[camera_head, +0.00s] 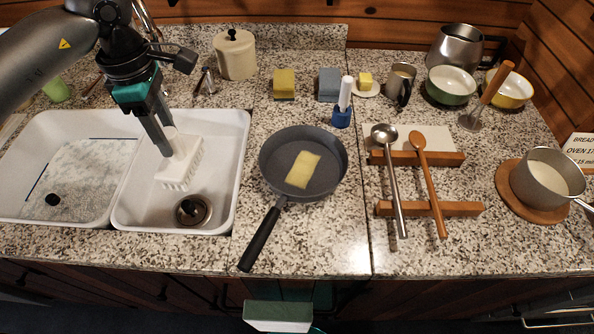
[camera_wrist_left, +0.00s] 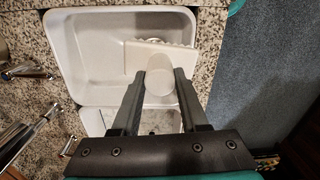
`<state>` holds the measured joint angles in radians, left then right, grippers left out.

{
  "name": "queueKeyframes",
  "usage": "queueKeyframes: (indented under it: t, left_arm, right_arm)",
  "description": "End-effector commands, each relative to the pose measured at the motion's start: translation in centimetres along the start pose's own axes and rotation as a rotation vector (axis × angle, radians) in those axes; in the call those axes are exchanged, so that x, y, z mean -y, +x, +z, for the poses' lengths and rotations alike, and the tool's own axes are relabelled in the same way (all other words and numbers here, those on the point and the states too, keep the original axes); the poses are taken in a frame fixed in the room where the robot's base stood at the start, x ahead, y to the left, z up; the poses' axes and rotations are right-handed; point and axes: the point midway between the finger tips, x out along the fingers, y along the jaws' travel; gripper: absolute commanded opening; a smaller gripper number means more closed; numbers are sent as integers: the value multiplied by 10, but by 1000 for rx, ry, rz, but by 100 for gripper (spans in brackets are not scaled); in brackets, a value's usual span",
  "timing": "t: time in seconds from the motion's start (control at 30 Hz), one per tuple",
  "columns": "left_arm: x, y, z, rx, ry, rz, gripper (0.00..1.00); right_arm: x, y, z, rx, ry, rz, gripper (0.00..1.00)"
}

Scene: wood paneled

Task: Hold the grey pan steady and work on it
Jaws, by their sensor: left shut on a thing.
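The grey pan (camera_head: 325,178) sits flat on the counter right of the sink, its black handle (camera_head: 260,238) pointing toward the front edge. A pale yellow rectangular piece (camera_head: 303,169) lies in it. My left gripper (camera_head: 166,150) is over the right sink basin, left of the pan and apart from it. It is shut on a white brush-like tool (camera_head: 182,162) with a toothed edge. In the left wrist view, the gripper (camera_wrist_left: 160,95) has the tool's white rounded handle (camera_wrist_left: 159,84) between its fingers. My right gripper is not in view.
The white double sink (camera_head: 240,150) is left of the pan. Behind the pan are a yellow sponge (camera_head: 284,83), a grey-blue sponge (camera_head: 329,84) and a blue-based brush (camera_head: 341,116). A ladle (camera_head: 391,180) and wooden spoon (camera_head: 428,185) lie right, on wooden bars. A saucepan (camera_head: 546,184) stands far right.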

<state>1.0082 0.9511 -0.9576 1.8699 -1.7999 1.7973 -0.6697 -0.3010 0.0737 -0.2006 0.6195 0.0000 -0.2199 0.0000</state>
Motion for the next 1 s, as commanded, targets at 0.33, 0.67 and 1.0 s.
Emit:
queueKeyframes:
  t: [0.33, 0.67, 1.0]
  left_arm:
    - [-26, -9, -53, 3, -865, 10, 0]
    - [-41, -16, -103, 12, -1588, 31, 0]
    - [-45, -17, -120, 19, -1832, 40, 0]
  right_arm:
    - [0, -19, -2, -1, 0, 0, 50]
    - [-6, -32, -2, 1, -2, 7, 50]
    - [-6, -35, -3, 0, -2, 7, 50]
